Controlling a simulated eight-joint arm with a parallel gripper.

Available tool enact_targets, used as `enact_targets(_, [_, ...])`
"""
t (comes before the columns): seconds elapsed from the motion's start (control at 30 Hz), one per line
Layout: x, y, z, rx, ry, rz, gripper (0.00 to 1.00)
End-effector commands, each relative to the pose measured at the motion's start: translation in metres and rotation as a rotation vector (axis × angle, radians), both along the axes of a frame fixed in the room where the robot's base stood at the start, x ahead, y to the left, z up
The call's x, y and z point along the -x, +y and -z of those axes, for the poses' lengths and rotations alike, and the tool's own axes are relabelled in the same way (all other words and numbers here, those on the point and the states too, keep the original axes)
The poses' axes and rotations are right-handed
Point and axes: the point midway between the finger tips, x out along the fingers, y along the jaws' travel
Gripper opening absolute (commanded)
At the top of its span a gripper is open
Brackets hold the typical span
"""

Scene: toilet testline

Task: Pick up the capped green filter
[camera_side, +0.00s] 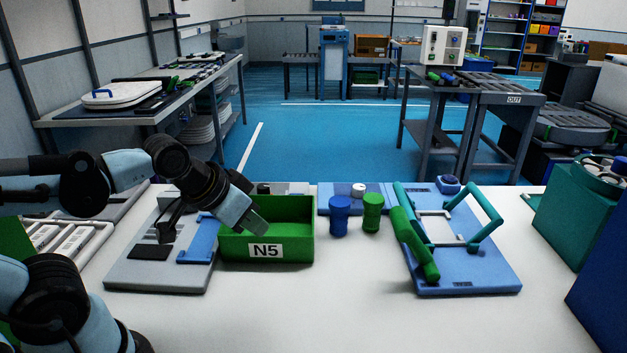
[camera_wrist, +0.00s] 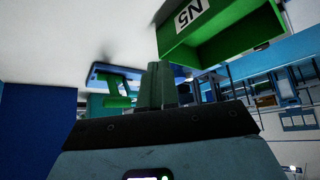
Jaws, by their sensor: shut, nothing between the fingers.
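A short upright green cylinder (camera_side: 372,213) stands on the white table beside a similar blue cylinder (camera_side: 339,216). A longer green cylinder (camera_side: 414,244) lies tilted against the green frame on a blue board (camera_side: 480,273). I cannot tell for sure which green piece is the capped filter. My gripper (camera_side: 258,226) is shut and empty, over the left part of the green N5 bin (camera_side: 300,246), left of and apart from all these cylinders. In the wrist view the shut fingers (camera_wrist: 161,68) point toward the blue board (camera_wrist: 98,76); the bin (camera_wrist: 225,38) is above right, upside down.
A grey fixture plate (camera_side: 155,272) with a blue bracket (camera_side: 198,243) is left of the bin. A blue plate with a white-topped piece (camera_side: 358,189) is behind the cylinders. Teal and blue boxes (camera_side: 575,215) stand at right. The front table middle is clear.

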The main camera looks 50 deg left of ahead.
Motion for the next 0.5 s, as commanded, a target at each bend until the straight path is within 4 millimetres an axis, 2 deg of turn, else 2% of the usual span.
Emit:
enact_targets(0.43, [0.0007, -0.0001, 0.0009, 0.001, -0.003, -0.001, 0.00])
enact_targets(0.5, [0.0007, 0.0000, 0.0009, 0.001, -0.003, -0.001, 0.11])
